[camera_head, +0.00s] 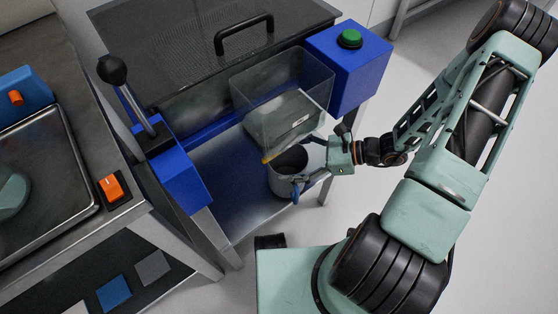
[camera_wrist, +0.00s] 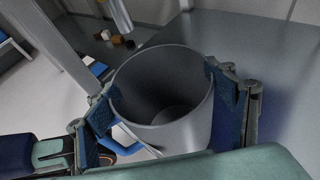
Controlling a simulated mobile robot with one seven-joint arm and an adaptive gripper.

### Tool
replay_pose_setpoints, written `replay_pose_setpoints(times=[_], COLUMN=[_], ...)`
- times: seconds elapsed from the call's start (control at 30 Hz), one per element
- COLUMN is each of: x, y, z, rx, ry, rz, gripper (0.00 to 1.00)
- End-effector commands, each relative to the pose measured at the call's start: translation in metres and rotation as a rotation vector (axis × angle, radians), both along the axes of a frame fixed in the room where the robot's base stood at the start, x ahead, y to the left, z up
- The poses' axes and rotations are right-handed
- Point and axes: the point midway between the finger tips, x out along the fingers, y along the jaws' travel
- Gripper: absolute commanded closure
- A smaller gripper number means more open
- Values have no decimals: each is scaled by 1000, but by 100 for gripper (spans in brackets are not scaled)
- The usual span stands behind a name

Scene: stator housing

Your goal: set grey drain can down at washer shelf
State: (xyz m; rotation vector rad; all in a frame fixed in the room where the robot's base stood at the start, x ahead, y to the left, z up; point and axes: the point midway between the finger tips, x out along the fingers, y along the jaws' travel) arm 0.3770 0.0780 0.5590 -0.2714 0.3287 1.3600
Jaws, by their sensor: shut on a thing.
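The grey drain can (camera_head: 288,180) is an open-topped cylinder, upright, at the front part of the washer shelf (camera_head: 222,185). In the wrist view the can (camera_wrist: 185,135) fills the middle and looks empty inside. My gripper (camera_head: 310,182) reaches in from the right and is shut on the can. In the wrist view its blue pads (camera_wrist: 165,118) press on opposite sides of the can. The can's base is hidden, so I cannot tell whether it touches the shelf.
A clear bin (camera_head: 285,105) sits just above and behind the can, close to its rim. Blue blocks stand at both sides, one with a green button (camera_head: 350,38), the other with a black-knobbed lever (camera_head: 113,70). The shelf left of the can is bare.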

Motion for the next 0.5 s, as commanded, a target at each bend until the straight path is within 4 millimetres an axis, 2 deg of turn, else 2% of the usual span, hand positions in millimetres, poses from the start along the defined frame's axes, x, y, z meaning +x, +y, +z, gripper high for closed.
replay_pose_setpoints(times=[0.17,0.2,0.27,0.5], x=[5,5,5,5], y=[31,30,29,29], z=[-1,-10,-16,-15], rx=[4,2,1,2], ry=[-1,1,1,0], rz=[5,1,1,2], gripper=[65,65,65,65])
